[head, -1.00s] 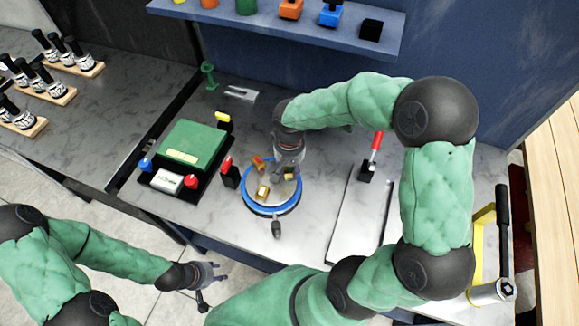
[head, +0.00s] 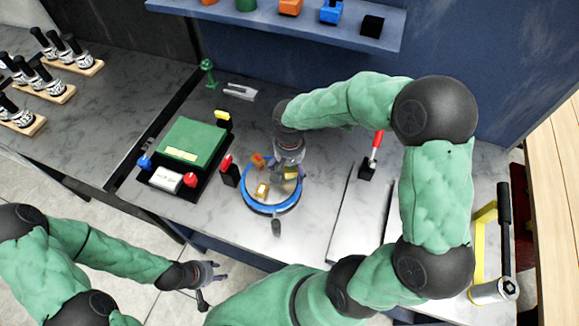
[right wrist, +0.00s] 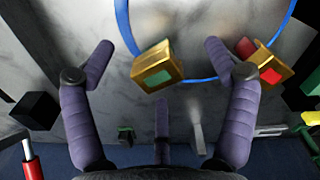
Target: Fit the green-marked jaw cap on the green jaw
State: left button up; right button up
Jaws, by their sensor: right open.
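A gold block with a green mark (right wrist: 158,66) sits on the round blue-rimmed positioner (head: 270,212); it also shows in the head view (head: 291,172). I cannot tell whether it is seated on a jaw or resting loose. My right gripper (head: 288,164) is above it, open, with fingers spread to either side and apart from it in the right wrist view (right wrist: 158,48). A gold piece with a red mark (right wrist: 268,70) is beside it. Another gold piece (head: 262,190) sits nearer the front. My left gripper (head: 218,272) looks open and empty, off the table's front.
A green-topped box (head: 190,143) on a black tray stands left of the positioner, with a red-topped black post (head: 229,171) between. A red-handled lever (head: 372,155) stands to the right. A shelf (head: 220,14) with coloured blocks runs along the back. A yellow frame (head: 484,230) is far right.

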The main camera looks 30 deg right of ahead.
aim_at(289, 169)
dwell(0.3)
jog(key=shift+r+p, duration=2.5)
jog(key=shift+r, duration=1.05)
